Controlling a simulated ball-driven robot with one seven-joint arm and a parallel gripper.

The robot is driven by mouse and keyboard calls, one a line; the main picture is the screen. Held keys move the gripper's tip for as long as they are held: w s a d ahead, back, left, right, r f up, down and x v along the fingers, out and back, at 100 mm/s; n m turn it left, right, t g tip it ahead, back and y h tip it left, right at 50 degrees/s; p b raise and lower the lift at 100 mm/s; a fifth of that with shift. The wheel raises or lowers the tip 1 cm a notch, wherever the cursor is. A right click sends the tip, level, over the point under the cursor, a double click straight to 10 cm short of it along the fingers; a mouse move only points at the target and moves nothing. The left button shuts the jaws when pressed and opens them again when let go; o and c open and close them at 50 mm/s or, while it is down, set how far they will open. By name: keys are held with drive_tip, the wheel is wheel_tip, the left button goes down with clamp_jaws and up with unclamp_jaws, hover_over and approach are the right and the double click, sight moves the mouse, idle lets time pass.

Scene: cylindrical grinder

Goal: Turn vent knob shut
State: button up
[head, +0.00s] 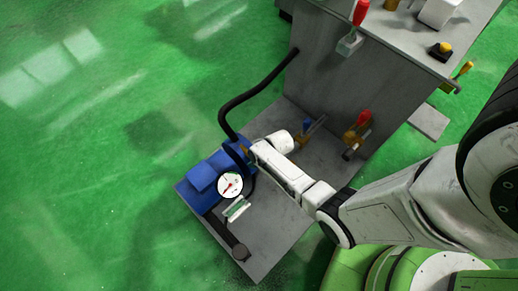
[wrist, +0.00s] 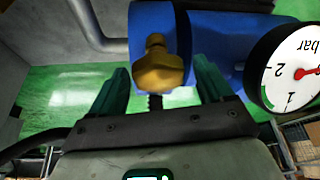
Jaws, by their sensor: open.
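The brass vent knob (wrist: 158,70) sits at the blue pump body (wrist: 205,45) in the wrist view. My gripper (wrist: 162,76) is open, with one teal finger on each side of the knob in the picture. A gap shows on both sides, and neither finger visibly touches it. I cannot tell exactly how deep the knob is between the fingers. In the head view my arm reaches down to the blue pump (head: 203,176), and my gripper and the knob are mostly hidden there.
A round pressure gauge with a red needle (wrist: 295,70) stands close right of my gripper; it also shows in the head view (head: 230,185). A black hose (head: 240,103) arches behind the pump. Red-handled valves (head: 361,120) are on the grey machine side (head: 325,65). Green floor lies open at left.

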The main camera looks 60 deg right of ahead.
drive_tip(key=p+v, duration=0.4)
drive_tip(key=v, duration=0.6)
drive_tip(key=shift+r, duration=0.35)
